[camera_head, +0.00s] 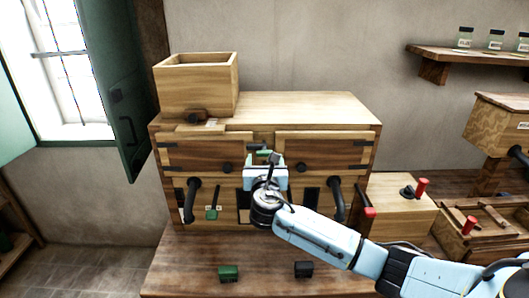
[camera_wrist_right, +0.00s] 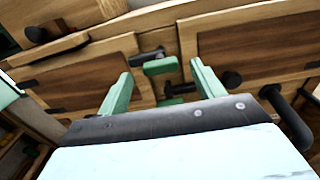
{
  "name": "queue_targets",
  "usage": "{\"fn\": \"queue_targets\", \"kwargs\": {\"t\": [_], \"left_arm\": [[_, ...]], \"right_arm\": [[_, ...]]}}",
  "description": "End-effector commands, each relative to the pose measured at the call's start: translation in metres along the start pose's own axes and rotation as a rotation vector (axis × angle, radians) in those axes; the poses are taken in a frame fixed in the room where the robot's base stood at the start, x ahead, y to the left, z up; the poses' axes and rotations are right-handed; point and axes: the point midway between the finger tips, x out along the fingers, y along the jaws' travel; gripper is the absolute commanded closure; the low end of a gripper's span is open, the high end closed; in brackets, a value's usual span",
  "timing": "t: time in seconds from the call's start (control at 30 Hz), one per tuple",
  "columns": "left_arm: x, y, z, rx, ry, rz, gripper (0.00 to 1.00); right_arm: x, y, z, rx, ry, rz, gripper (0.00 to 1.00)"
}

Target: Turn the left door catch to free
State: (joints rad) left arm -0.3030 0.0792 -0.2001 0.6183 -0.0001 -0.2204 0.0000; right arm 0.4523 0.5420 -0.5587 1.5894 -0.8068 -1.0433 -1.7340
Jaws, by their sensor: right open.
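The wooden cabinet has a left door (camera_head: 205,155) and a right door (camera_head: 320,150), both closed. Between them near the top sits a dark left door catch (camera_head: 256,146), its bar lying about level; it also shows in the wrist view (camera_wrist_right: 147,54). A green piece (camera_wrist_right: 161,66) and a second dark bar (camera_wrist_right: 181,88) are close beside it. My right gripper (camera_head: 265,160) is in front of the catches. In the wrist view its green fingers (camera_wrist_right: 160,82) are spread, with the catch parts seen between and beyond them; contact cannot be told. My left gripper is out of view.
Dark knobs (camera_head: 227,168) and large curved handles (camera_head: 191,200) stick out from the cabinet front. An open wooden box (camera_head: 196,85) stands on top. Green (camera_head: 228,273) and black (camera_head: 303,269) blocks sit on the bench below. A box with a red-handled lever (camera_head: 422,187) stands at right.

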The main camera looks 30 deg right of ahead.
Motion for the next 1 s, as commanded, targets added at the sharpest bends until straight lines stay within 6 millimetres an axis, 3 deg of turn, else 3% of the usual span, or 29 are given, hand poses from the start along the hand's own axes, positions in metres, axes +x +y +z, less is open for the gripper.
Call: {"fn": "queue_targets", "kwargs": {"t": [0.1, 0.3, 0.73, 1.0], "left_arm": [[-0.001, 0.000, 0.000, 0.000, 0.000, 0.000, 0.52], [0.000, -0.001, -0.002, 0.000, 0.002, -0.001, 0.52], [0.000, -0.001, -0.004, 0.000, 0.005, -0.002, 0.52], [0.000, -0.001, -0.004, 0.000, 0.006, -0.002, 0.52]], "right_arm": [[0.020, 0.000, 0.001, 0.001, 0.000, -0.002, 0.33], [0.041, 0.000, 0.000, 0.002, 0.000, -0.001, 0.33], [0.047, 0.000, -0.001, 0.002, 0.001, 0.001, 0.33], [0.047, 0.000, -0.001, 0.002, 0.001, 0.001, 0.68]]}}
